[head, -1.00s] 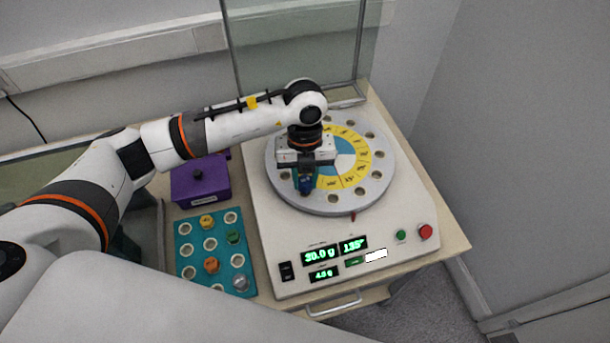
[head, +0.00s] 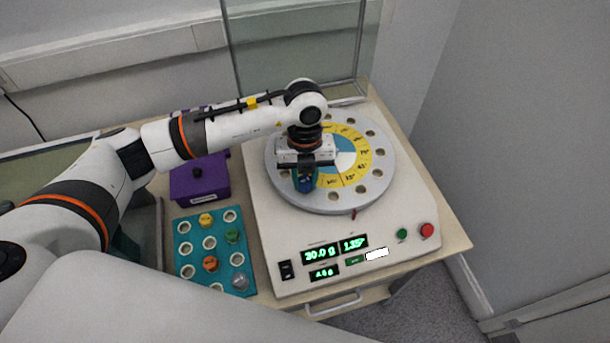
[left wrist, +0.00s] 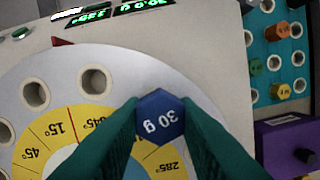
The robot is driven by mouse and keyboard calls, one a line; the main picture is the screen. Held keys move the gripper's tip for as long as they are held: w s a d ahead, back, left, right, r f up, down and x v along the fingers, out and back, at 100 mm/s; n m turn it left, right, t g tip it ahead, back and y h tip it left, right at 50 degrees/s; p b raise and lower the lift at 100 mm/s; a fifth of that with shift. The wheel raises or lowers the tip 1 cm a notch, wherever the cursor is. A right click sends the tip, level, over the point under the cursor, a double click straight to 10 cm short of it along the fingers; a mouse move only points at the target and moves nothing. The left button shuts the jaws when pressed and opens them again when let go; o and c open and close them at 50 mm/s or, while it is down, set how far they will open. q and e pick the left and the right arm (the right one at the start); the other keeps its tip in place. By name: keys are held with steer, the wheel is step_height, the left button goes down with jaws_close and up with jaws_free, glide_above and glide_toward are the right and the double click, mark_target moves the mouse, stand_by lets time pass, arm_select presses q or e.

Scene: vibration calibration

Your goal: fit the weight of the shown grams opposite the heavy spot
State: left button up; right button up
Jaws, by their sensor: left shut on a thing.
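My left gripper (head: 304,178) is shut on a blue hexagonal weight (left wrist: 160,115) marked 30 g. The blue weight (head: 306,185) is at the front left part of the round grey disc (head: 296,198), over its ring of holes. The fingers and weight hide the spot below, so I cannot tell whether it is seated in a hole. The disc has a yellow angle ring (head: 363,160) with a blue and white centre. The green display (head: 321,254) reads 30.0 g, and the one beside it (head: 354,243) reads 135°. My right gripper is not in view.
A teal tray (head: 222,256) with orange, green and grey weights and empty sockets lies left of the machine. A purple box (head: 200,182) with a black knob stands behind it. Green (head: 402,234) and red (head: 427,230) buttons are at front right. A glass panel (head: 295,50) stands behind.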

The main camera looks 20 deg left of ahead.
arm_select(q)
steer(key=shift+f+b, duration=0.35)
steer(key=shift+f, duration=0.15)
steer(key=o, duration=1)
steer(key=r, duration=0.4)
steer(key=w+r+b, duration=0.1)
steer(key=r, duration=0.3)
steer(key=r+b, duration=0.1)
steer(key=r, duration=0.3)
steer(key=shift+w+a, duration=0.2)
steer(key=shift+a, duration=0.05)
